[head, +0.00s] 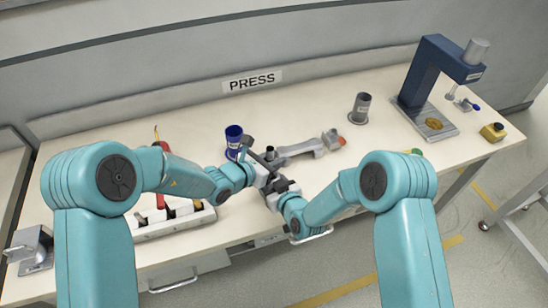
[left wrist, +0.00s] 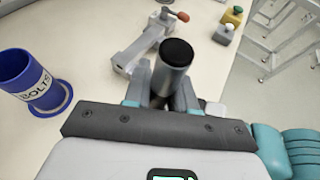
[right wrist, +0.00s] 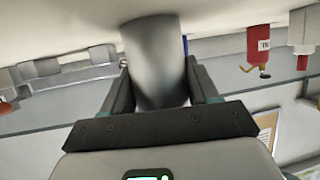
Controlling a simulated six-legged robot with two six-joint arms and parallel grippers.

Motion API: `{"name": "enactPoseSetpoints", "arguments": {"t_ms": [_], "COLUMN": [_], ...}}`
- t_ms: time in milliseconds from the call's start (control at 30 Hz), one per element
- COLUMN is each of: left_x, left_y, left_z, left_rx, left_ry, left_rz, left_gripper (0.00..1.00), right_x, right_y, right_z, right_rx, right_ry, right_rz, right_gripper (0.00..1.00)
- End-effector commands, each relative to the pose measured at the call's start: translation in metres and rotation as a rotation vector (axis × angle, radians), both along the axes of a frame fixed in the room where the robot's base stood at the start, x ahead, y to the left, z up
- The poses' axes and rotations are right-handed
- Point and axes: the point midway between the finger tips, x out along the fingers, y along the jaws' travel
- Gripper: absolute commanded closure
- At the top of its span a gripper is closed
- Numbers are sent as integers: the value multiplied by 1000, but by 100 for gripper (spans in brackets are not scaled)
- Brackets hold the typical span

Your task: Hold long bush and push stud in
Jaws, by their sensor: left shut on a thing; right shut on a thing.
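My left gripper (left wrist: 161,98) is shut on a narrow grey cylinder (left wrist: 174,78) with a dark round end. In the head view that dark end (head: 270,152) stands upright beside my left gripper (head: 262,172). My right gripper (right wrist: 160,92) is shut on a thicker-looking plain grey cylinder (right wrist: 155,62). The two grippers are close together over the table's front part. I cannot tell surely which cylinder is the long bush and which the stud, or whether they touch. The arms and jaws hide where they meet.
A blue BOLTS cup (head: 233,140) stands just left of the grippers. A grey fixture (head: 305,148) lies behind them. A grey cup (head: 361,106) and a blue press (head: 425,75) stand to the right. A white rack (head: 170,226) is at the left front edge.

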Motion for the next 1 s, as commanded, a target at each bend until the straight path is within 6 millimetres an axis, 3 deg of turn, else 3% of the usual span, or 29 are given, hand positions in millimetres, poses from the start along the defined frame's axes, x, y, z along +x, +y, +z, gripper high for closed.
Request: {"name": "enactPoseSetpoints", "arguments": {"t_ms": [33, 67, 100, 133, 400, 567, 1000], "left_x": [0, 0, 0, 0, 0, -2, -66], "left_y": [0, 0, 0, 0, 0, 2, 67], "left_z": [0, 0, 0, 0, 1, 16, 51], "left_rx": [0, -1, -1, -1, -1, 0, 0], "left_ry": [-2, -1, -1, -1, -1, -3, -1], "left_rz": [1, 0, 0, 0, 0, 0, 2], "left_gripper": [100, 65, 52, 49, 49, 49, 49], "right_x": [-2, -2, -2, -2, -2, -2, -2], "right_y": [0, 0, 0, 0, 0, 0, 0], "right_z": [-3, -3, -3, -3, -3, -3, -4], "right_rx": [-2, -2, -2, -2, -2, -2, -2], "right_ry": [9, 9, 9, 9, 9, 9, 10], "right_rz": [1, 1, 1, 1, 1, 1, 2], "right_gripper": [78, 78, 78, 78, 78, 78, 78]}}
